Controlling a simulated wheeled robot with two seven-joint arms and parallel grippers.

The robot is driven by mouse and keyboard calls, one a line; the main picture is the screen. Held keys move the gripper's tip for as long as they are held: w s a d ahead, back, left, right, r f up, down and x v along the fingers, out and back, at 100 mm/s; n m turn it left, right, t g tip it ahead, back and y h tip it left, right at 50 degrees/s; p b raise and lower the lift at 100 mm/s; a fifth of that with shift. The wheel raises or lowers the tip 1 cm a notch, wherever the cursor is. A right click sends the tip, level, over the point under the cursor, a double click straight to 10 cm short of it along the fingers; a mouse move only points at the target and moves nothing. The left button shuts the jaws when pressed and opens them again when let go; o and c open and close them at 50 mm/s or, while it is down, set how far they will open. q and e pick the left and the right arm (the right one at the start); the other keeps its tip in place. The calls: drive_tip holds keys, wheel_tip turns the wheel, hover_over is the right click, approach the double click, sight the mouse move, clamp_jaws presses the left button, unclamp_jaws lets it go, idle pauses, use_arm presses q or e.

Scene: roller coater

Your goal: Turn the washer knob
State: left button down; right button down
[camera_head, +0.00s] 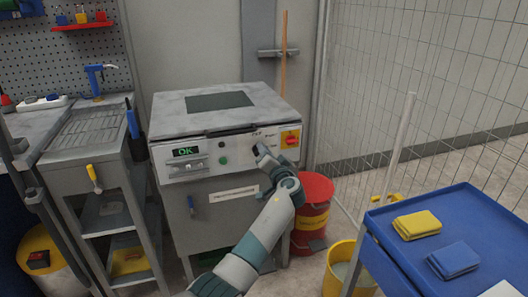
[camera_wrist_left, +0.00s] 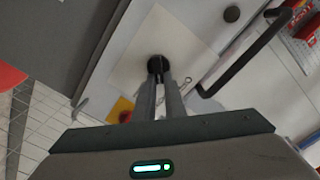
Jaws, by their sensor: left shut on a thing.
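The washer (camera_head: 223,118) is a grey box-shaped machine with a light front control panel. The panel has a display (camera_head: 186,151) reading "OK" in green, a green button (camera_head: 223,160) and a red switch on a yellow plate (camera_head: 290,139). My left gripper (camera_head: 261,151) reaches the right part of the panel. In the left wrist view, my left gripper (camera_wrist_left: 160,78) is shut on the dark round knob (camera_wrist_left: 155,62), its two fingers on either side of it. The knob is mostly hidden by my fingers in the head view. My right gripper is not in view.
A red bucket (camera_head: 312,208) stands right of the washer. A blue cart (camera_head: 430,210) with yellow and blue cloths and a yellow bucket (camera_head: 343,275) are at front right. A grey bench (camera_head: 88,130) stands at the left. Wire fencing (camera_head: 420,75) is behind right.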

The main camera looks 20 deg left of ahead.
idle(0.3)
use_arm(q)
drive_tip(key=c, duration=1.8)
unclamp_jaws()
drive_tip(key=shift+s, duration=0.1)
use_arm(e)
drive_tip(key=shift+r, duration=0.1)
